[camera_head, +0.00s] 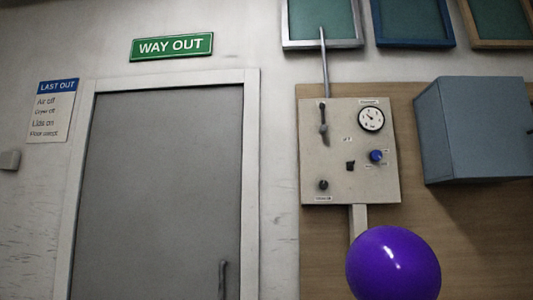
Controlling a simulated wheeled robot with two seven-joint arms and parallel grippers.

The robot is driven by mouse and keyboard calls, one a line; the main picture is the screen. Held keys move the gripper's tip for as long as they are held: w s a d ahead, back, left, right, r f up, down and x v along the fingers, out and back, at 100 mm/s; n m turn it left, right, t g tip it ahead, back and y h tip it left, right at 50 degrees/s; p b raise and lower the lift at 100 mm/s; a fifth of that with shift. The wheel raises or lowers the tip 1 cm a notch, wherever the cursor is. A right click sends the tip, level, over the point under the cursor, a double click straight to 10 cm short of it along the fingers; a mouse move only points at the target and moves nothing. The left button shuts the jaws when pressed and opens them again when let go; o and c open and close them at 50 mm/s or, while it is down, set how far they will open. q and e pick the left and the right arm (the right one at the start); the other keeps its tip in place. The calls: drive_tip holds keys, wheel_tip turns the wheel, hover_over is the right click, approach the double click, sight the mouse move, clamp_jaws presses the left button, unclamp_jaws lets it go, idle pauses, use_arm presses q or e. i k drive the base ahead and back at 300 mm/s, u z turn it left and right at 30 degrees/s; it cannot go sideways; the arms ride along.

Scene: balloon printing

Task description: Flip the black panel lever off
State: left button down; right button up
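A beige control panel (347,190) is fixed to the wall, right of the door. At its upper left is a dark lever (323,128) in an upright slot, with a rounded knob around the middle. A small black switch (350,165) sits near the panel's centre, below a small label too blurred to read for sure. I cannot tell from the labels which position of either is off. A round gauge (371,118), a blue knob (376,156) and a black knob (323,185) are also on the panel. Neither of my grippers is in view.
A purple balloon (393,262) is below the panel, in front of its lower post. A blue-grey box (472,130) juts out to the right. A grey pipe (324,65) rises above the panel. A closed grey door (155,190) is at left. The front of the panel is unobstructed.

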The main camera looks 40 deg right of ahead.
sight(323, 128)
drive_tip(key=z, duration=0.75)
drive_tip(key=i, duration=1.55)
drive_tip(key=z, duration=1.6)
drive_tip(key=i, duration=0.45)
drive_tip(key=z, duration=0.3)
